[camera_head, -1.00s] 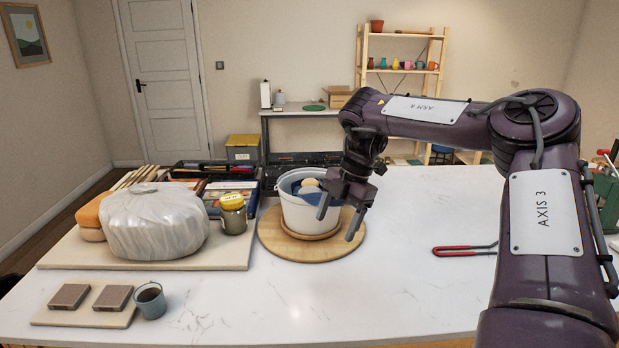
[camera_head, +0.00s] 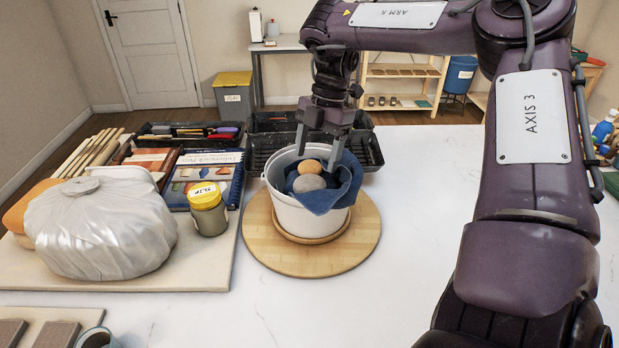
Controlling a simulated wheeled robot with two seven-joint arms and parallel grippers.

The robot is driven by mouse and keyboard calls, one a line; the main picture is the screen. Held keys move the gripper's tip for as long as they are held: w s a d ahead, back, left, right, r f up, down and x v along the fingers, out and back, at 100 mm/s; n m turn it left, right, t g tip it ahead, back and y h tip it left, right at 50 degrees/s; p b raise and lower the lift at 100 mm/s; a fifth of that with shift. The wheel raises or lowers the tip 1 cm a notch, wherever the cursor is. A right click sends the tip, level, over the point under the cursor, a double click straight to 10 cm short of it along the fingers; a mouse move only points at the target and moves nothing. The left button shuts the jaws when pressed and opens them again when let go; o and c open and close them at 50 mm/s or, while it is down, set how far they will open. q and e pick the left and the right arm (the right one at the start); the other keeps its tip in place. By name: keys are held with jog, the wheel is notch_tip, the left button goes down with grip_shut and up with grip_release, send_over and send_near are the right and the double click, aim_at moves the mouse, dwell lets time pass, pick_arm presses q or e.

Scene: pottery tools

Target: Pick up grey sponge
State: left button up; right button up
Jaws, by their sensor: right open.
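A grey sponge (camera_head: 309,183), rounded, lies in a white bucket (camera_head: 287,217) on top of a blue cloth (camera_head: 332,197). A tan round sponge (camera_head: 311,167) lies right behind it, partly overlapped by it in the view. My right gripper (camera_head: 319,158) points down over the back of the bucket, with its two fingers apart and empty. The fingers are near the tan sponge and the cloth; I cannot tell whether they touch anything. My left gripper is not in view.
The bucket stands on a round wooden board (camera_head: 270,252). A jar with a yellow lid (camera_head: 207,209), a plastic-wrapped lump (camera_head: 100,228) and books (camera_head: 203,174) are to the left. Black trays (camera_head: 264,143) lie behind the bucket. The white table (camera_head: 300,312) in front is clear.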

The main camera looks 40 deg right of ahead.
aim_at(312, 180)
jog(key=shift+s+a+f+p, duration=0.15)
jog(key=shift+a+f+p, duration=0.1)
jog(key=shift+f, duration=0.15)
jog(key=shift+s+a+f+p, duration=0.1)
jog(key=shift+s+a+f, duration=0.05)
jog(key=shift+a+f, duration=0.15)
jog(key=x, duration=0.1)
jog(key=p+x, duration=0.1)
jog(key=x, duration=0.1)
jog(key=shift+w+d+f, duration=0.15)
jog(key=shift+w+f, duration=0.05)
jog(key=shift+f, duration=0.6)
jog(key=shift+r, duration=0.1)
jog(key=shift+c, duration=0.4)
jog(key=c, duration=0.5)
jog(key=shift+c, duration=0.4)
